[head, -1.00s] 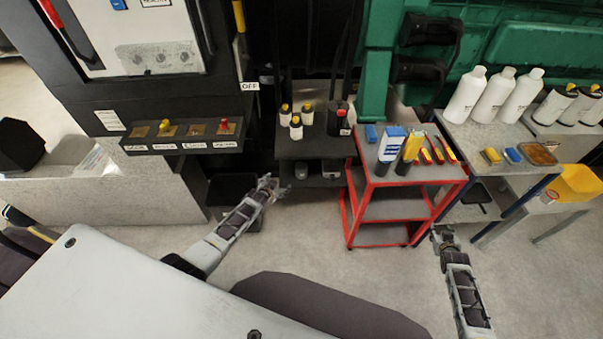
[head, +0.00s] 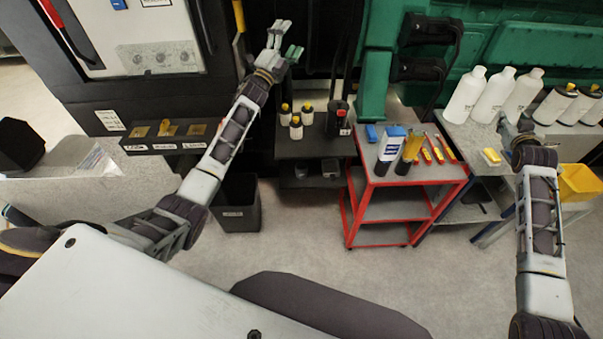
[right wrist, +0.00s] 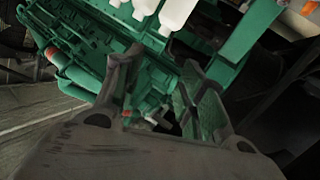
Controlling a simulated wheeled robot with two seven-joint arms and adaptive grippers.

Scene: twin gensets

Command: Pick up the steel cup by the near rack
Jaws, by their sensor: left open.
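No steel cup shows clearly. A small grey item (head: 301,169) sits on the lower shelf of the dark rack (head: 314,149) in the head view; it is too small to tell if it is the cup. My left gripper (head: 288,38) is open and empty, raised in front of the dark machine, above and apart from the rack. My right gripper (head: 511,130) is at the right, over the grey bench. In the right wrist view my right gripper (right wrist: 163,88) has its fingers apart with nothing between them.
Several small bottles (head: 296,131) and a dark can (head: 338,118) stand on the rack top. A red cart (head: 437,176) with tools is beside it. White bottles (head: 495,93) stand on the bench (head: 468,142). A black bin (head: 239,204) is on the floor. The front floor is clear.

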